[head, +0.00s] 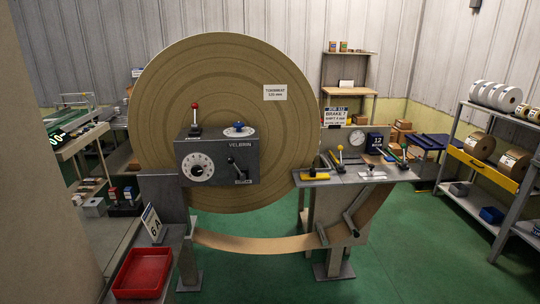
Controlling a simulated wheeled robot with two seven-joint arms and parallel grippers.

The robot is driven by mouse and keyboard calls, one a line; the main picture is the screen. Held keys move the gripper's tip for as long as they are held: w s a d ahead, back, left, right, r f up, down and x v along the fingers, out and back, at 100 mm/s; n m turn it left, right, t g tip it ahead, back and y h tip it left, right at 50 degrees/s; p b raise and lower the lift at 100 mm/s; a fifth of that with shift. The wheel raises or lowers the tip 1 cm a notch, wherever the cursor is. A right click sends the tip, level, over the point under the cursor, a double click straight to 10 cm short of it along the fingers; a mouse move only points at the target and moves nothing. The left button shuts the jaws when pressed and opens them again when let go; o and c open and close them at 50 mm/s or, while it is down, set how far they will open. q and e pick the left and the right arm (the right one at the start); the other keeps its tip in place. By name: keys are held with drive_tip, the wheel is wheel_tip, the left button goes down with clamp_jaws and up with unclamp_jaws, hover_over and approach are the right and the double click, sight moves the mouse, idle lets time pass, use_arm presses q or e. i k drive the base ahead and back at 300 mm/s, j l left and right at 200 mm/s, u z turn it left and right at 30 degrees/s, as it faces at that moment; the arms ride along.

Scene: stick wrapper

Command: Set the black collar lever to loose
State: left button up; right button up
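A black lever (236,167) sits on the right half of the front face of a grey control box (217,162). Its knob end points up and to the left, and a small dark label (243,182) is just below it. The label is too small to read, so I cannot tell which setting the lever is at. Neither of my grippers shows in the head view, and nothing touches the lever.
The box also carries a white dial (197,167), a red-knobbed lever (195,116) and a blue knob (238,126). A large brown roll (220,75) stands behind. A red tray (142,273) is at front left. Green floor (270,275) is clear in front.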

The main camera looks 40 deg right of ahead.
sight(231, 160)
drive_tip(key=z, duration=0.9)
